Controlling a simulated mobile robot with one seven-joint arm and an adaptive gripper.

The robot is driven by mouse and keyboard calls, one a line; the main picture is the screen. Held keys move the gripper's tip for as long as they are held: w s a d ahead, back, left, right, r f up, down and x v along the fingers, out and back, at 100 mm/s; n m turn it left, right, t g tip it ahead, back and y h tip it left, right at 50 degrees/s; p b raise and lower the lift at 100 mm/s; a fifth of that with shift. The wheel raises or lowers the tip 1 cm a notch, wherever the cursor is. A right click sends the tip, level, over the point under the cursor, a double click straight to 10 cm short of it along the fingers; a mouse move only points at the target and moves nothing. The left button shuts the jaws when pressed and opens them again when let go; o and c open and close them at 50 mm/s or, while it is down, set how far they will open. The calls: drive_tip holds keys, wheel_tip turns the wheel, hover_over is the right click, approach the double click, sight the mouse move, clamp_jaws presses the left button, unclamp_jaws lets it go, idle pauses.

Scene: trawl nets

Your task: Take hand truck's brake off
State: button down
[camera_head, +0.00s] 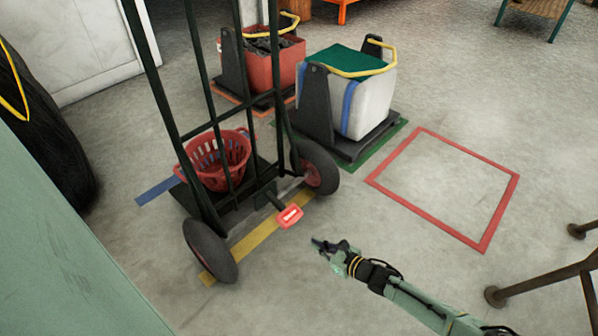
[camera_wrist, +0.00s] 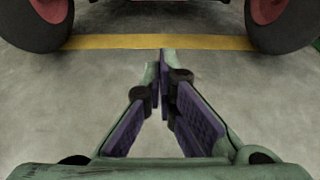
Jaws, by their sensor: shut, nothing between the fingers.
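The hand truck (camera_head: 178,113) stands upright at the left-centre of the head view, with a dark frame and two black wheels with red hubs. A red pedal with a pale mark (camera_head: 290,216) sticks out low between the wheels, on the near side; I take it for the brake. My gripper (camera_head: 318,243) is low over the floor, below and right of the pedal and apart from it. In the wrist view my gripper (camera_wrist: 163,58) is shut and empty, pointing at the gap between the wheels. Only a red lower edge (camera_wrist: 155,1) shows at the top there.
A red basket (camera_head: 228,150) sits on the truck's plate. A yellow floor stripe (camera_head: 262,232) runs under the wheels. A white bin with a green top (camera_head: 372,105) and a red bin (camera_head: 270,65) stand behind. A red floor square (camera_head: 500,210) is empty. Brown rails (camera_head: 545,277) stand at right.

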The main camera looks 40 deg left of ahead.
drive_tip(key=b+x, duration=0.2)
drive_tip(key=x, duration=0.7)
drive_tip(key=shift+s+a+f, duration=0.15)
drive_tip(key=shift+a+f, duration=0.1)
drive_tip(key=r, duration=0.2)
drive_tip(key=d+r, duration=0.1)
drive_tip(key=r, duration=0.1)
